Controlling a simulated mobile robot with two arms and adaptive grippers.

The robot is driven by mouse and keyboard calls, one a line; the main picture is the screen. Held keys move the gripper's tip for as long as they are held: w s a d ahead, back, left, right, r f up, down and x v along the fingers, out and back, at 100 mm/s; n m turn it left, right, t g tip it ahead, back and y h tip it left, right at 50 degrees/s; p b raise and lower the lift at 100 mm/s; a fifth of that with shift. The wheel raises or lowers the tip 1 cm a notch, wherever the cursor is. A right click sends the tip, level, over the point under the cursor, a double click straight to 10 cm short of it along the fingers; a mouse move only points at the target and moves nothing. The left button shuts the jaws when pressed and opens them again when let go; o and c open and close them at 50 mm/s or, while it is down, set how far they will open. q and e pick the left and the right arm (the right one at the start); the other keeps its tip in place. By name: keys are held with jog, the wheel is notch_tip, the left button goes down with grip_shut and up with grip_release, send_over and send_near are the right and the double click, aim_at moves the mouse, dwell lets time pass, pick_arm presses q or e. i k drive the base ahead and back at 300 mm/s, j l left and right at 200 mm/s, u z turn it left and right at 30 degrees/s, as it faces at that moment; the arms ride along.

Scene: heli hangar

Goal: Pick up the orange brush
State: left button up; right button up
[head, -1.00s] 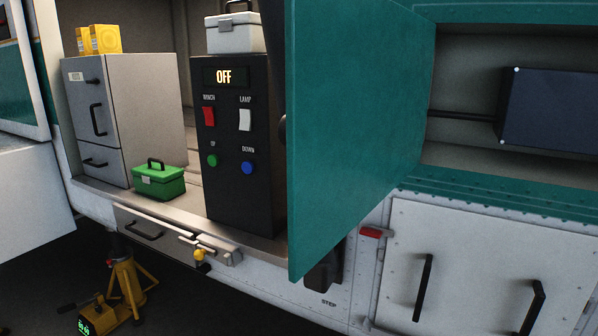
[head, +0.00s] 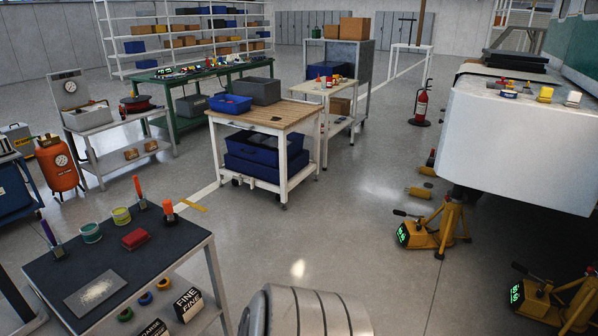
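The near-left cart holds an upright item with an orange handle, which looks like the orange brush (head: 138,190). It stands toward the back of the dark cart top (head: 130,262). A second, shorter orange-topped item (head: 168,208) stands to its right at the cart's edge; I cannot tell exactly what it is. A purple-handled brush-like item (head: 48,234) stands at the left. Two small tins, one teal (head: 90,232) and one yellow-green (head: 121,215), and a red block (head: 135,239) sit between them. Neither of my grippers is in view.
A wooden-topped workbench (head: 262,114) with blue bins stands mid-floor. An orange tank (head: 58,165) is at left. Yellow jacks (head: 440,232) stand under the white vehicle body (head: 520,140) at right.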

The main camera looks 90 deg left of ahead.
aim_at(142, 203)
jog(key=u, duration=4.1)
jog(key=i+l+u, duration=0.15)
jog(key=u, duration=0.3)
jog(key=l+u, duration=0.5)
jog(key=i+l+u, duration=0.1)
jog(key=l+u, duration=0.2)
jog(key=u, duration=0.15)
jog(key=l+u, duration=0.35)
jog(key=u, duration=0.15)
